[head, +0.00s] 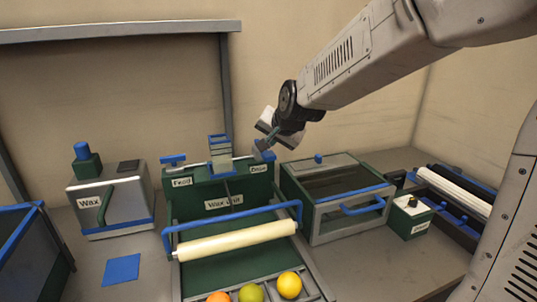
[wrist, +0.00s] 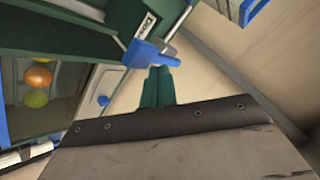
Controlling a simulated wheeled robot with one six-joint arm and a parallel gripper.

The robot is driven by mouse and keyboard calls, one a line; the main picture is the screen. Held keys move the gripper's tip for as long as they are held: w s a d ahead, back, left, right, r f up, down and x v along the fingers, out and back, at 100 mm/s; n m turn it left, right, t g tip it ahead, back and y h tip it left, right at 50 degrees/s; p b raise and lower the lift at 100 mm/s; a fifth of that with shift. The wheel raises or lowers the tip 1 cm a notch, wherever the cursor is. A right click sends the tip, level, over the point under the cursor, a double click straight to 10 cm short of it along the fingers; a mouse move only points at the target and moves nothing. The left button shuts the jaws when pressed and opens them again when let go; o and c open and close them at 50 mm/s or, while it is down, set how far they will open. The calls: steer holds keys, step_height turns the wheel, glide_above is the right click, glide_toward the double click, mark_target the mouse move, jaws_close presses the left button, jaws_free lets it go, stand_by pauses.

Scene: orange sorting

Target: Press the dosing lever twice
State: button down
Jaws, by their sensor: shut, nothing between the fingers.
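The dosing lever (head: 262,146) is a small blue handle above the label "Dose" (head: 258,168), at the right end of the green wax unit (head: 205,190). In the wrist view the blue lever (wrist: 148,53) lies just past my fingertips. My gripper (head: 266,141) hangs down from the upper right over the lever. Its green fingers (wrist: 158,72) are shut together with nothing between them. The tips look very close to the lever; I cannot tell whether they touch it. My gripper partly hides the lever in the head view.
A "Feed" lever (head: 173,159) is at the unit's left end. A white roller (head: 235,241) and several fruits, including a yellow one (head: 289,285), lie in front. A Wax box (head: 108,205) stands left, a glass-topped box (head: 335,195) right. A blue pad (head: 122,269) lies on the table.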

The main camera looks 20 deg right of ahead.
steer(key=shift+r, duration=0.15)
steer(key=shift+r, duration=2.35)
steer(key=s+d+f+n+g, duration=0.1)
steer(key=s+f+n+g, duration=0.1)
steer(key=s, duration=1)
steer(key=s+d+f+n+g, duration=0.1)
steer(key=s+f+n+g, duration=0.1)
steer(key=s, duration=1)
steer(key=s+d+f+n+g+h, duration=0.1)
steer(key=s+f+n+g, duration=0.1)
steer(key=s, duration=1.1)
steer(key=shift+f+n+g, duration=0.4)
steer(key=shift+n+g, duration=0.5)
steer(key=shift+g, duration=0.1)
